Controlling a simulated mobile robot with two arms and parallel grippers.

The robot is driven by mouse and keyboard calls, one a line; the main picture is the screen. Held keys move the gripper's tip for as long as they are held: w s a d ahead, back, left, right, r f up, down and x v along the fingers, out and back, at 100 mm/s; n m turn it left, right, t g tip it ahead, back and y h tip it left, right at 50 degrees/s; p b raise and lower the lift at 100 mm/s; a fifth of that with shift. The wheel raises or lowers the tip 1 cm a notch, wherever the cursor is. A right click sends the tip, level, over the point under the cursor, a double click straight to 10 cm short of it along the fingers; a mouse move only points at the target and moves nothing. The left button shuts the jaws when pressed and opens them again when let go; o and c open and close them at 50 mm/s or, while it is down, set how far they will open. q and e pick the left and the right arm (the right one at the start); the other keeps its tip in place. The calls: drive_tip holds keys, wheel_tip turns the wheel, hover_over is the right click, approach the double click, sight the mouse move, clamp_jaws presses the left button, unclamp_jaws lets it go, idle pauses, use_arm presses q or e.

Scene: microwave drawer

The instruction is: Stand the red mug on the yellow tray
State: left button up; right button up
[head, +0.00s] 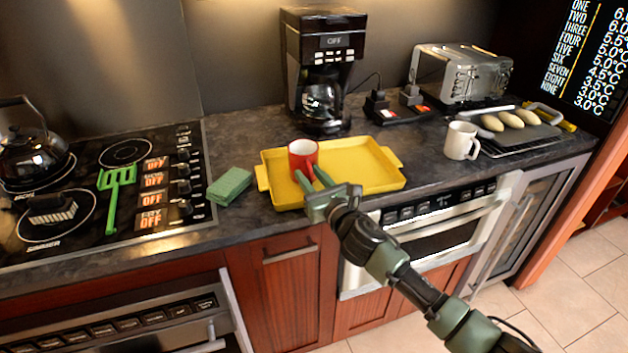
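The red mug (303,154) stands upright toward the left part of the yellow tray (368,164). The tray lies on the dark counter. My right gripper (312,177) reaches in from the lower right, at the near side of the mug. Its two green fingers are spread apart, with a gap between them, and their tips are close to the mug's lower part. Whether they touch the mug cannot be told. The mug's handle is not visible. My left gripper is not in view.
A green sponge (230,186) lies left of the tray, beside the stove (130,205). A coffee maker (322,75) stands behind the tray. A white mug (460,141) and a rack with several pale rolls (509,119) are to the right. The tray's right part is bare.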

drive_tip(key=v, duration=1.2)
drive_tip(key=d+f+m+g+h, duration=0.15)
drive_tip(key=d+f+m, duration=0.3)
drive_tip(key=f, duration=0.55)
drive_tip(key=d+f+m+g+h, duration=0.1)
drive_tip(key=d+f+m+h, duration=0.2)
drive_tip(key=f+m, duration=0.45)
drive_tip(key=s+d+f+m+g+h, duration=0.1)
drive_tip(key=s+d+f+m+g, duration=0.3)
drive_tip(key=f, duration=0.8)
drive_tip(key=s+d+f+m+g+h, duration=0.1)
drive_tip(key=s+d+f+m, duration=0.35)
drive_tip(key=f, duration=0.65)
drive_tip(key=s+d+f+m+g, duration=0.1)
drive_tip(key=s+f+m+g, duration=0.1)
drive_tip(key=s+f+m, duration=0.55)
drive_tip(key=s+d+f+m+g, duration=0.1)
drive_tip(key=s+f+m+g, duration=0.15)
drive_tip(key=s+f, duration=0.85)
drive_tip(key=s+f+m+g, duration=0.1)
drive_tip(key=s+m, duration=0.3)
drive_tip(key=s, duration=0.9)
drive_tip(key=s+f+m+g+h, duration=0.1)
drive_tip(key=s+m, duration=0.3)
drive_tip(key=s, duration=0.9)
drive_tip(key=shift+a+f+g, duration=0.35)
drive_tip(key=shift+f+g, duration=0.25)
drive_tip(key=shift+g, duration=0.1)
